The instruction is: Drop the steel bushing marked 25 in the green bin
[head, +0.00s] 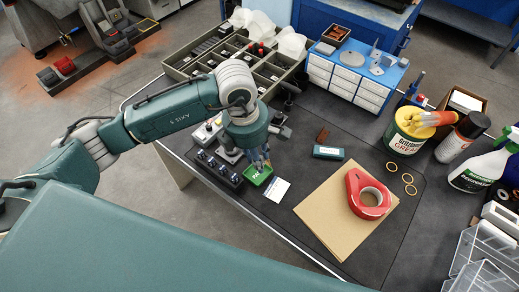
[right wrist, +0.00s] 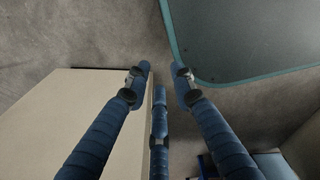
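The small green bin (head: 256,178), with white lettering on it, sits near the front edge of the dark bench in the head view. My left gripper (head: 262,163) points down right above or at the bin and hides part of it. Its fingers are too small to tell whether they hold anything. A dark block (head: 217,170) with several round pieces stands left of the bin. I cannot make out a bushing marked 25. My right gripper (right wrist: 160,78) has its fingers spread, with nothing between them, in the right wrist view.
A white card (head: 278,190) lies right of the bin. A compartment tray (head: 185,68) and a blue drawer cabinet (head: 357,70) stand behind. A grease tub (head: 403,135) and bottles stand at right.

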